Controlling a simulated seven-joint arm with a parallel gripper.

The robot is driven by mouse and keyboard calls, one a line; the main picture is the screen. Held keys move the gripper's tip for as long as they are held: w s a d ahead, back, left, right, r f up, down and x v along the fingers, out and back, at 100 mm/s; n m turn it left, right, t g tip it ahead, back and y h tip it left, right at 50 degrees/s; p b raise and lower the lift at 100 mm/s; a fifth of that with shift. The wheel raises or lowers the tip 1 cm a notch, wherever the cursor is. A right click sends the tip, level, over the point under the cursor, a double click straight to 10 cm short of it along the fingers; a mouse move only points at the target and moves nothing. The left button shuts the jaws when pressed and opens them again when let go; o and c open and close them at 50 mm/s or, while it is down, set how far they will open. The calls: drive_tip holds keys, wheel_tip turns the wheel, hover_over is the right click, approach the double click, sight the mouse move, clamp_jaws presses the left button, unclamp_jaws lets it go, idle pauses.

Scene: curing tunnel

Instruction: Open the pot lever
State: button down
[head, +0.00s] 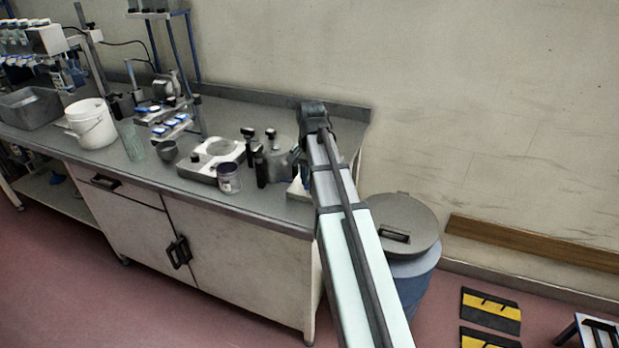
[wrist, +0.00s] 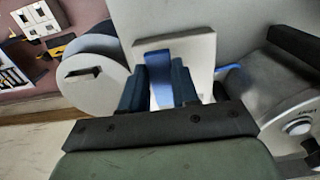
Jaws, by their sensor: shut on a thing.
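In the wrist view, my gripper (wrist: 158,68) is shut on a blue piece that looks like a lever (wrist: 160,92), between its two dark blue fingers. A cream square plate (wrist: 201,50) lies behind the fingers. The grey metal pot (wrist: 275,90) stands just right of the fingers, with a black handle and a round knob; a small blue bit shows at its left edge. In the head view, the pot (head: 280,153) stands near the bench's right end. My arm hides the fingers and the lever there.
A white device (head: 200,168) and a small jar (head: 229,178) stand left of the pot on the bench (head: 240,108). A white bucket (head: 92,124) is further left. A lidded blue drum (head: 408,232) stands on the floor beyond the bench's right end.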

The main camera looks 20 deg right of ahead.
idle(0.4)
drive_tip(key=c, duration=0.8)
unclamp_jaws()
drive_tip(key=shift+c, duration=0.2)
drive_tip(key=shift+r, duration=0.15)
wheel_tip(320, 180, up, 14)
drive_tip(key=shift+f, duration=0.2)
